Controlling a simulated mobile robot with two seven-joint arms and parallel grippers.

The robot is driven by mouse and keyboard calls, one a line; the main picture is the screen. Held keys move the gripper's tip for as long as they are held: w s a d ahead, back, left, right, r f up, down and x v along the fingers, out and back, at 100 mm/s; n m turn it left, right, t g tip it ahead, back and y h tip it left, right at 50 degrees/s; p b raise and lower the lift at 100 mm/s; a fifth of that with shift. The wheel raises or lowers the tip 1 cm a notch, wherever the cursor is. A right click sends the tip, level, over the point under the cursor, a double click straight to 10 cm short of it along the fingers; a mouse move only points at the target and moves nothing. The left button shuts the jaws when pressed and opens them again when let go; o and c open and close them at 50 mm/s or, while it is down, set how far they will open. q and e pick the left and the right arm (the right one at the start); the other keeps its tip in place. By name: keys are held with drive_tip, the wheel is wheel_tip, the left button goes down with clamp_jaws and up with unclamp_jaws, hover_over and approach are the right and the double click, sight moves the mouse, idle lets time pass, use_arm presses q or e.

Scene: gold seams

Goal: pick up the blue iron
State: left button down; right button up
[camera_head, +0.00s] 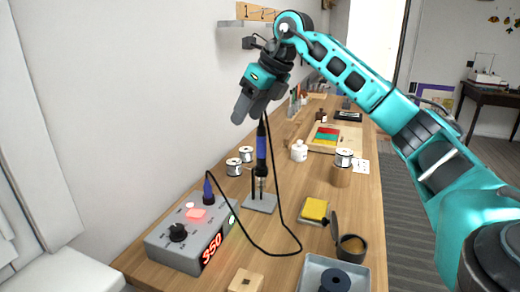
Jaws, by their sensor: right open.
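The blue iron (261,150) is a soldering iron with a blue grip and black ends. It stands upright, tip down, in a small stand with a grey base (260,204) on the wooden bench. A black cable loops from its top down to the soldering station (190,237). My right gripper (247,110) is open, reaching in from the upper right, with its fingers just above and beside the iron's top end. I cannot tell whether they touch it. Nothing shows between the fingers. My left gripper is not in view.
The station shows 350 in red. Solder spools (234,167) stand left of the iron, near the wall. A white bottle (299,151), a yellow sponge (315,209), an open round tin (352,248) and a grey tray (312,272) lie to the right.

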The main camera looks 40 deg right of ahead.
drive_tip(key=m+h, duration=0.1)
drive_tip(key=h, duration=0.1)
approach(259, 141)
drive_tip(key=shift+g, duration=0.5)
drive_tip(key=x, duration=0.3)
drive_tip(key=w+b+x, duration=0.1)
drive_tip(key=x, duration=0.3)
drive_tip(key=d+b+x, duration=0.1)
drive_tip(key=x, duration=0.2)
drive_tip(key=shift+w+d+r, duration=0.1)
drive_tip(key=shift+w, duration=0.15)
drive_tip(key=shift+w+f, duration=0.15)
drive_tip(key=shift+f, duration=0.15)
drive_tip(key=shift+w+f, duration=0.1)
drive_tip(key=shift+f, duration=0.05)
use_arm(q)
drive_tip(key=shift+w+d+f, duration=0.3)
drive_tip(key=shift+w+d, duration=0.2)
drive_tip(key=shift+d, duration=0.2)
use_arm(e)
drive_tip(key=shift+c, duration=0.4)
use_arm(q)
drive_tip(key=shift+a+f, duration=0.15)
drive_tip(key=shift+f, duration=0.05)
use_arm(e)
clamp_jaws()
